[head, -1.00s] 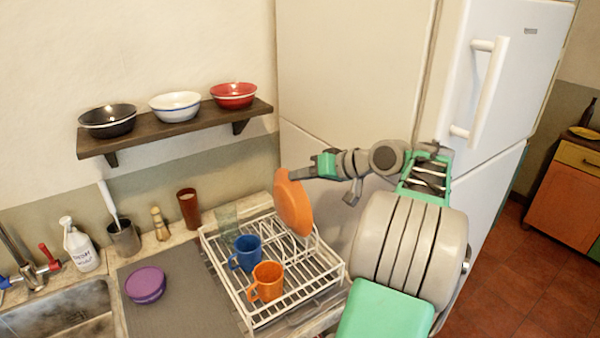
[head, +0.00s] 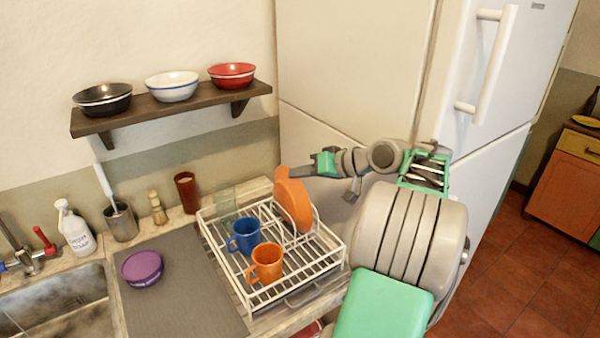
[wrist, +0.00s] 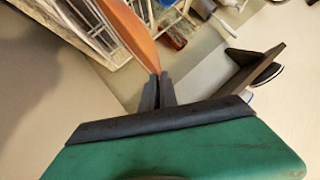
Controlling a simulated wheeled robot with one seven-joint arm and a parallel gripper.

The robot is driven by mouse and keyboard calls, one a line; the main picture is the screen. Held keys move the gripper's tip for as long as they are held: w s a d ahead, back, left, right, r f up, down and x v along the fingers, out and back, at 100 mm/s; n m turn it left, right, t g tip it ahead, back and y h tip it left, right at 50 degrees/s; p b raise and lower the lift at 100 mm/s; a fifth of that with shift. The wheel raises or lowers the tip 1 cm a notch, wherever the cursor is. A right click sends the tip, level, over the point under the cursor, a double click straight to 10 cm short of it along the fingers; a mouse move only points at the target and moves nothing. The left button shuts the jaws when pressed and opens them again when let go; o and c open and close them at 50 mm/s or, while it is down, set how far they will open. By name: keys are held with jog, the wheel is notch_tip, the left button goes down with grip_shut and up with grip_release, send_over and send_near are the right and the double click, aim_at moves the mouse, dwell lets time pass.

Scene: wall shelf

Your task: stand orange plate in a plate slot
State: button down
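The orange plate (head: 293,201) stands nearly upright at the back right of the white dish rack (head: 249,302), among the rack's wire plate dividers. Its lower edge is down between the wires; I cannot tell if it touches the rack floor. My gripper (head: 301,171) is at the plate's upper edge, coming from the right. In the wrist view the dark fingers (wrist: 158,91) are closed together on the edge of the orange plate (wrist: 130,32).
A blue mug (head: 244,237) and an orange mug (head: 265,264) stand in the rack left of the plate. A clear glass (head: 225,203) is at its back left. A shelf (head: 180,107) with bowls hangs behind; the fridge (head: 350,80) stands close behind my arm.

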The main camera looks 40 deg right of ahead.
jog(key=shift+f+b, duration=0.35)
jog(key=shift+f, duration=0.2)
jog(key=c, duration=1.6)
grip_release()
jog(key=shift+o, duration=0.2)
jog(key=p+v, duration=0.2)
jog(key=v, duration=0.5)
jog(key=shift+s+r, duration=0.15)
jog(key=shift+s, duration=0.2)
jog(key=shift+d, duration=0.1)
